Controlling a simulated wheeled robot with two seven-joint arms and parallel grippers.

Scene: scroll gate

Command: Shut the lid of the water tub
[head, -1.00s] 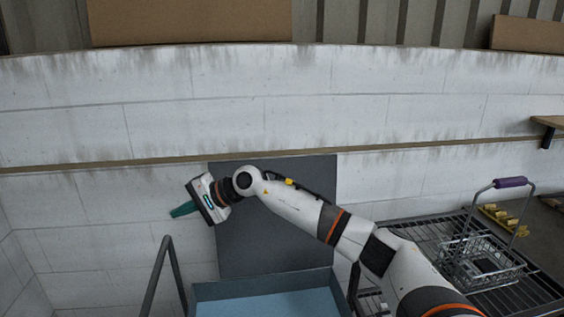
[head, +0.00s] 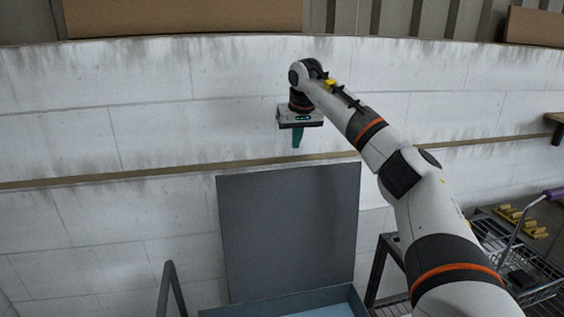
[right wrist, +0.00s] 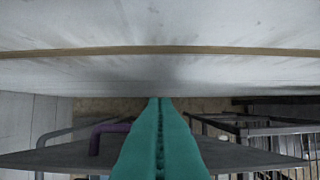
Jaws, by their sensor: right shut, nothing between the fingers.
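The water tub (head: 290,303) is at the bottom centre of the head view, a blue-grey box with light blue water inside. Its dark grey lid (head: 290,230) stands upright at the back, open, near the white wall. My right gripper (head: 297,141) points down above the lid's top edge, apart from it in the picture. Its teal fingers are shut and empty; they also show in the right wrist view (right wrist: 160,140). There the lid (right wrist: 60,158) appears as a dark flat shape behind and beside the fingers. My left gripper is not in view.
A grey rail (head: 172,285) stands left of the tub. A wire rack (head: 525,270) with a purple-handled basket and yellow pieces is at the right. The white wall (head: 120,215) runs close behind the lid.

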